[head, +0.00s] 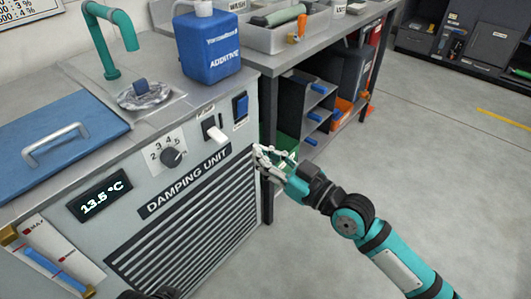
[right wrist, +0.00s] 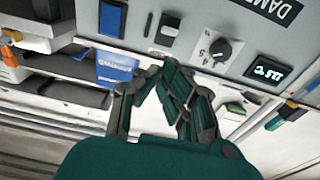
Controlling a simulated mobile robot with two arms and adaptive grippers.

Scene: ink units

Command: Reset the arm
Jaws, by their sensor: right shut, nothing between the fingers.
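My right arm reaches in from the lower right in the head view. Its gripper (head: 266,160) is shut and empty, beside the right edge of the damping unit (head: 242,196), below the switches. In the right wrist view the fingers of this gripper (right wrist: 158,74) meet at their tips with nothing between them, and the unit's front panel (right wrist: 225,20) shows beyond them.
The panel carries a white switch (head: 216,134), a blue switch (head: 241,106), a knob (head: 171,156) and a display (head: 101,195) reading 13.5 °C. A blue additive container (head: 209,58) stands on top. A shelf bench (head: 312,62) stands beyond. Open floor (head: 440,170) lies at right.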

